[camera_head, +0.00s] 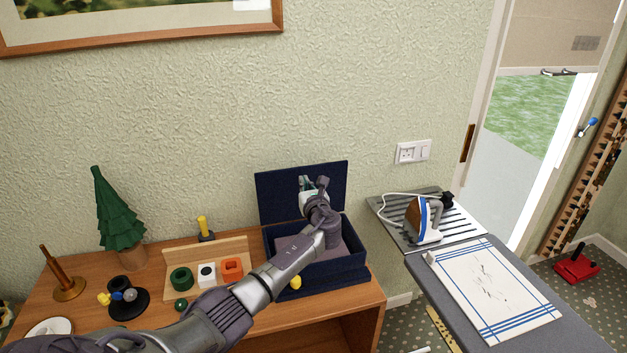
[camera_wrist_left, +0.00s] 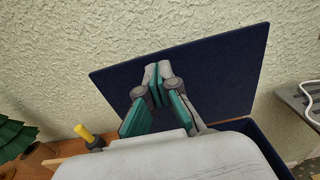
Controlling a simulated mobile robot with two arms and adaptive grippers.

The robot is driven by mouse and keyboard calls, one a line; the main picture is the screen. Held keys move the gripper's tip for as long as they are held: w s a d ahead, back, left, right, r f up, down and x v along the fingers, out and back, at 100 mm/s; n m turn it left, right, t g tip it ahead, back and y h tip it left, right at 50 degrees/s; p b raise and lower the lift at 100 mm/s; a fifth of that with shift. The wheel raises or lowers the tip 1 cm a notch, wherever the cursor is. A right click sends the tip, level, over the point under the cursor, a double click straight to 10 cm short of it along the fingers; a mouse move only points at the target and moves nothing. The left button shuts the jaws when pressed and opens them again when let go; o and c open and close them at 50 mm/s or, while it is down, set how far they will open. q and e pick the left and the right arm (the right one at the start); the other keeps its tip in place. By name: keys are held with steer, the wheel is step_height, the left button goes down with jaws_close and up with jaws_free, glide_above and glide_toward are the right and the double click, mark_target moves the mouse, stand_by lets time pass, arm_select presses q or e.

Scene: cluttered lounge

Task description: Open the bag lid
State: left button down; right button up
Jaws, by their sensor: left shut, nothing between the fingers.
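The dark blue bag (camera_head: 336,273) is a box-like case on the right part of the wooden dresser. Its lid (camera_head: 276,195) stands up, raised at the back near the wall, and the inside of the box is exposed. My left gripper (camera_head: 305,183) is above the box, in front of the lid's inner face. In the left wrist view the lid (camera_wrist_left: 219,70) fills the middle, and the gripper (camera_wrist_left: 156,70) is shut and empty, its fingertips against or very close to the lid; I cannot tell whether they touch. My right gripper is not in view.
A yellow object (camera_head: 296,282) is by the bag's front. An iron (camera_head: 425,220) and ironing board (camera_head: 560,335) are at right.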

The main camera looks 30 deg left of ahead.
arm_select(q)
steer(key=s+d+r, duration=0.4)
steer(key=r, duration=0.1)
steer(key=s+d+f+n+g+h, duration=0.2)
steer(key=s+d+f+n+h, duration=0.3)
steer(key=s+f, duration=0.4)
steer(key=s+d+f+n+g+h, duration=0.2)
steer(key=s+d+f+n, duration=0.5)
steer(key=f, duration=0.3)
steer(key=s+d+f+n+g+h, duration=0.1)
steer(key=s+d+n+g+h, duration=0.15)
steer(key=s+d+n, duration=0.65)
steer(key=s+d+f+n+g+h, duration=0.1)
steer(key=s+n+g+h, duration=0.2)
steer(key=s, duration=1.2)
step_height(320, 180, down, 30)
steer(key=s+f+h+b, duration=0.1)
steer(key=s+b, duration=0.2)
steer(key=s+a+f+g+b, duration=0.1)
steer(key=s+a+f, duration=0.1)
steer(key=s+f, duration=1.3)
steer(key=shift+a, duration=0.35)
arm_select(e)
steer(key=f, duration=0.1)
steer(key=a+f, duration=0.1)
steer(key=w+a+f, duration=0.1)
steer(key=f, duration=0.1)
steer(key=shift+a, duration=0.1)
